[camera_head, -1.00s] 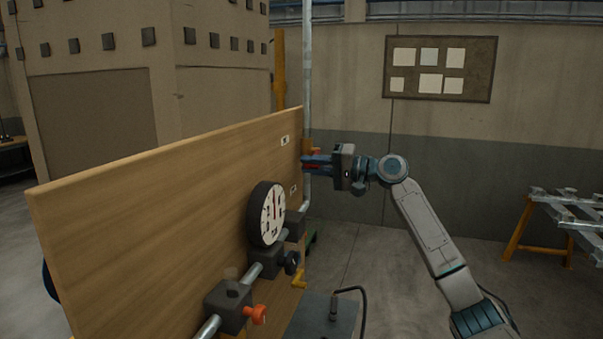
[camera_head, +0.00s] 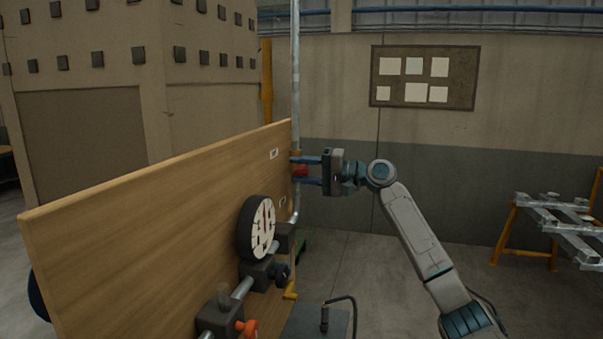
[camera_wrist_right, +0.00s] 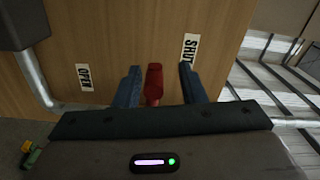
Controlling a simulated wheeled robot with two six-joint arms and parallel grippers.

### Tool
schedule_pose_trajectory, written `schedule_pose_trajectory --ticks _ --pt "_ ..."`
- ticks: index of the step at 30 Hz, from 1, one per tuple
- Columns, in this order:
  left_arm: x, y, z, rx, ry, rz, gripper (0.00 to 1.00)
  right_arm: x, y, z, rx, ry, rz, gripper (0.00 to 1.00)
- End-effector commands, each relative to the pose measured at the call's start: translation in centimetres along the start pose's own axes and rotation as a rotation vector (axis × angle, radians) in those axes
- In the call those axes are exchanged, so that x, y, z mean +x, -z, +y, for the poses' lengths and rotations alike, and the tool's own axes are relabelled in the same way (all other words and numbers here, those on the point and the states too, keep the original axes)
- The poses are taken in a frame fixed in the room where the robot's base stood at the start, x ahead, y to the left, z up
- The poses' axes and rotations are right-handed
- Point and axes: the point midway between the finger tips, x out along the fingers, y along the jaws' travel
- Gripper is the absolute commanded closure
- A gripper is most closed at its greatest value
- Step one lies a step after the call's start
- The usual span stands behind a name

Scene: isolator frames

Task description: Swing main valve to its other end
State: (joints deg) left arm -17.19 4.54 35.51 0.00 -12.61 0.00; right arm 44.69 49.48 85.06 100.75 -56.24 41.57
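The main valve's red handle (camera_wrist_right: 154,82) stands out in front of the wooden panel (camera_wrist_right: 110,40) in the right wrist view. It lies between the two blue fingers of my right gripper (camera_wrist_right: 158,80), with a gap on each side. The OPEN label (camera_wrist_right: 84,77) is left of the handle and the SHUT label (camera_wrist_right: 190,50) is to its right, closer. In the head view, my right gripper (camera_head: 307,170) is at the panel's far end, with the red handle (camera_head: 299,170) between its open fingers. The valve body is mostly hidden. My left gripper is not in view.
A round gauge (camera_head: 257,228) sticks out from the panel nearer me. Below it are a pipe with dark blocks and an orange knob (camera_head: 246,328). A grey pipe (camera_wrist_right: 36,80) runs left of the OPEN label. Open floor lies right of the panel; a metal rack (camera_head: 560,225) stands farther right.

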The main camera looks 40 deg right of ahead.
Motion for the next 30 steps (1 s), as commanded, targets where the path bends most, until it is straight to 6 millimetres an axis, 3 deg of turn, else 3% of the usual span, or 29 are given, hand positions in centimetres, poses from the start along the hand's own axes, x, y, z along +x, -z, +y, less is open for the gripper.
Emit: schedule_pose_trajectory --ticks 11,30 --pt "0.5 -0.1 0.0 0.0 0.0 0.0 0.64 -0.4 -0.1 0.5 0.003 -0.005 -0.003 0.62" --pt "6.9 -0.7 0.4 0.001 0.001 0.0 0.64 -9.7 0.0 0.7 0.002 -0.006 -0.001 0.62"
